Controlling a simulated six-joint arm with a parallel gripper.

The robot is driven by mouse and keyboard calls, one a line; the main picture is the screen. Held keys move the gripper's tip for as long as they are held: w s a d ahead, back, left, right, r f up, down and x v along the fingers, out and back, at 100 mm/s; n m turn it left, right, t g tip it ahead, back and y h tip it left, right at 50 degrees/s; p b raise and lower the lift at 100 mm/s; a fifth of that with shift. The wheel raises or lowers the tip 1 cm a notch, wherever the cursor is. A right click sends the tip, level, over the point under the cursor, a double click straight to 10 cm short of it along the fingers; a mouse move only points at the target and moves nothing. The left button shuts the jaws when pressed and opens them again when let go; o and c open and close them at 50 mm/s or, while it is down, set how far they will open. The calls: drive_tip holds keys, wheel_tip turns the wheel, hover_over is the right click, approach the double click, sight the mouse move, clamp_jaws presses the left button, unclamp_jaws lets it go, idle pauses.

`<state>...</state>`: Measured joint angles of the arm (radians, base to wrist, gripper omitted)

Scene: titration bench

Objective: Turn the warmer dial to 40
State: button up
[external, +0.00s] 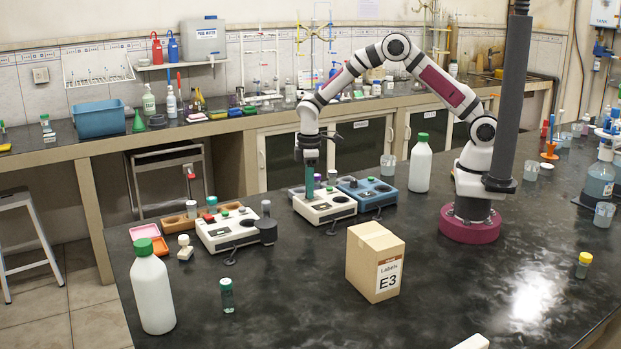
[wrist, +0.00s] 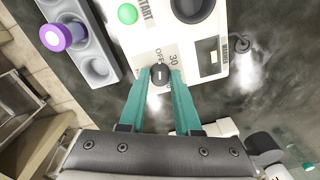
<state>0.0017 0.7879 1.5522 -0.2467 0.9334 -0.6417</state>
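The warmer is a white box (external: 323,209) in the middle of the bench in the external view. In the wrist view its white top (wrist: 205,50) carries the words START and WARMER, a green button and a dark round recess. The dial is a small dark knob (wrist: 160,74) with a light mark, beside the printed OFF and 30; a 40 is not readable. My gripper (wrist: 160,76) points down with its teal fingers on either side of the dial. The fingertips look close to the knob; whether they press on it is unclear. In the external view my gripper (external: 309,196) hides the dial.
A blue device (external: 368,194) stands right of the warmer and another white device (external: 226,232) left of it. A grey rack (wrist: 97,68) with a purple-capped vial (wrist: 57,37) lies beside the warmer. A cardboard box (external: 375,262) and white bottles stand nearby.

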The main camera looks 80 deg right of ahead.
clamp_jaws()
drive_tip(key=shift+m, duration=0.3)
drive_tip(key=m, duration=0.4)
drive_tip(key=shift+m, duration=0.4)
drive_tip(key=m, duration=0.9)
drive_tip(key=shift+m, duration=2.7)
